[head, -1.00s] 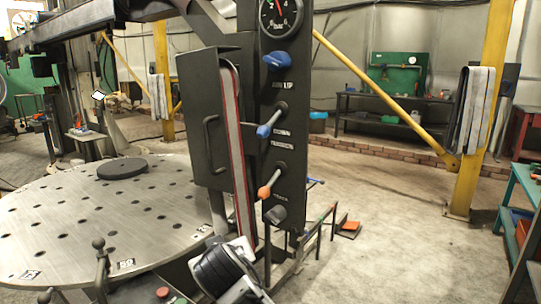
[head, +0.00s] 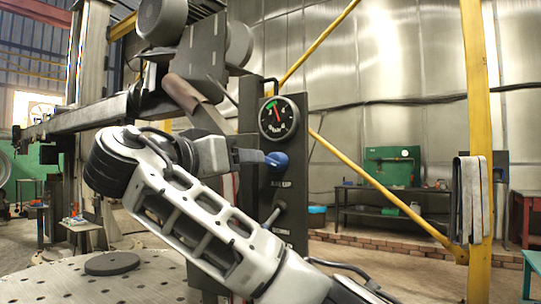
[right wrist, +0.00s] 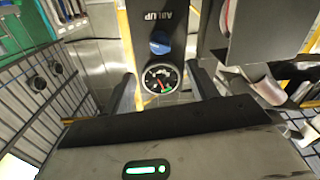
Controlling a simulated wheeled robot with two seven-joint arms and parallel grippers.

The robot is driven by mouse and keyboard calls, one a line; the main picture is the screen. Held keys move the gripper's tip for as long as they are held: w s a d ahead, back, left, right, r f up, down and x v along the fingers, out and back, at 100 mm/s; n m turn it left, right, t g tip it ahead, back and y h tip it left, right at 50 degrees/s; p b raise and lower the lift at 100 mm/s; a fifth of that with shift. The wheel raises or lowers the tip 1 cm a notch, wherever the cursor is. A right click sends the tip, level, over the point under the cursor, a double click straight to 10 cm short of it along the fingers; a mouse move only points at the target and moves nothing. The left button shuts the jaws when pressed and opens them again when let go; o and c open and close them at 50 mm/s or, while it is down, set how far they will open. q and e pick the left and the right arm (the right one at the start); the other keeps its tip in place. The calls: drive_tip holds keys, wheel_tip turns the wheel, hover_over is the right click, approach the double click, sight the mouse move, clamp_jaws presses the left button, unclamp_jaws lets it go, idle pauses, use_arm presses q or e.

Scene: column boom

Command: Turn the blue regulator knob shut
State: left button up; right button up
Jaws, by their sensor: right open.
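The blue regulator knob (head: 277,160) sits on the dark upright panel (head: 292,205), just below a round pressure gauge (head: 279,117). My right arm crosses the head view from the lower right. My right gripper (head: 257,157) is at the knob's left side; whether it touches the knob cannot be told. In the right wrist view the open fingers (right wrist: 163,88) stand apart and empty, with the gauge (right wrist: 160,78) seen between their tips. The knob (right wrist: 160,43) appears above the gauge there, beyond the fingertips. My left gripper is not in view.
A grey lever (head: 273,216) sticks out of the panel below the knob. A perforated round table (head: 60,285) with a dark disc (head: 112,263) is at lower left. A yellow post (head: 478,130) and a green-backed workbench (head: 392,200) stand behind.

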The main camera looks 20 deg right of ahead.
sight(270, 162)
drive_tip(key=p+x, duration=0.3)
drive_tip(key=p, duration=0.2)
drive_tip(key=p+x, duration=0.3)
drive_tip(key=p, duration=0.1)
drive_tip(key=p+x, duration=0.3)
drive_tip(key=p, duration=0.2)
drive_tip(key=shift+s+r+p, duration=0.1)
drive_tip(key=shift+r+p, duration=0.2)
drive_tip(key=shift+r, duration=0.05)
drive_tip(key=shift+w+d+f, duration=0.25)
drive_tip(key=shift+w+d, duration=0.15)
drive_tip(key=shift+d, duration=0.1)
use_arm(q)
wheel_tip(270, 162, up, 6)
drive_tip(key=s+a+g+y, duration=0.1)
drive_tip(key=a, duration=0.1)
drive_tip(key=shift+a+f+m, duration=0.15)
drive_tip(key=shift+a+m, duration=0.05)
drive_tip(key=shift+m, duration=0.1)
use_arm(e)
drive_tip(key=shift+w+d+f, duration=0.1)
drive_tip(key=shift+w+d, duration=0.4)
drive_tip(key=c, duration=1)
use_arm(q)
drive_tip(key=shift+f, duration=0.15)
use_arm(e)
drive_tip(key=shift+o, duration=0.2)
